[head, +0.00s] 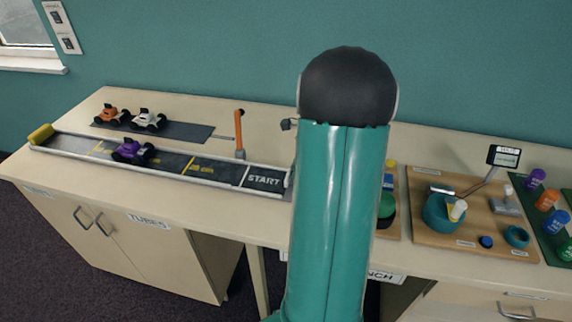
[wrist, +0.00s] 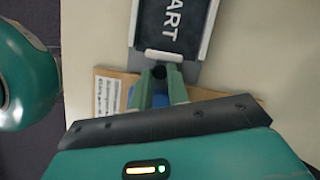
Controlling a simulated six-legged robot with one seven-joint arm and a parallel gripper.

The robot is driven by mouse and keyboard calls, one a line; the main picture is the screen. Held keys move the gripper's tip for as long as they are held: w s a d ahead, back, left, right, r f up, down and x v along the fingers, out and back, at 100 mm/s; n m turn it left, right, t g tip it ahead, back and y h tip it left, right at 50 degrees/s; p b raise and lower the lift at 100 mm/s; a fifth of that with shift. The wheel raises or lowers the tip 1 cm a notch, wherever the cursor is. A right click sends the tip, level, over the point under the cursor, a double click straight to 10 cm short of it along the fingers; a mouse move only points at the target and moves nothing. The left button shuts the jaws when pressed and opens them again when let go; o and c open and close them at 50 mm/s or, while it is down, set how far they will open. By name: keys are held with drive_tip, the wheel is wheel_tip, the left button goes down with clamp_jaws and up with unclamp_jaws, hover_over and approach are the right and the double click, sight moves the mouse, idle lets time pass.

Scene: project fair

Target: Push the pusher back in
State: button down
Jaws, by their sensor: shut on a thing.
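The launch track (head: 190,162) lies along the bench in the head view, with its START end at the right, close to my arm. In the wrist view the START end (wrist: 172,22) is at the top. A pale block (wrist: 164,56) sits across the end of the track. Just below it is a dark round knob, which I take as the pusher (wrist: 160,71). My gripper (wrist: 161,80) has its two green fingers shut on the knob from both sides. How far the pusher stands out is hard to tell. My arm hides the gripper in the head view.
A purple car (head: 133,151) stands on the track. Orange and white cars (head: 148,118) are on a dark mat behind it. An orange upright lever (head: 239,130) stands behind the START end. A wooden board (head: 465,228) with several parts is at right.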

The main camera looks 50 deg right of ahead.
drive_tip(key=shift+s+d, duration=0.15)
drive_tip(key=shift+s, duration=0.05)
drive_tip(key=c, duration=1.3)
unclamp_jaws()
drive_tip(key=shift+c, duration=0.2)
drive_tip(key=shift+r, duration=0.3)
drive_tip(key=v, duration=1.3)
drive_tip(key=shift+r, duration=0.15)
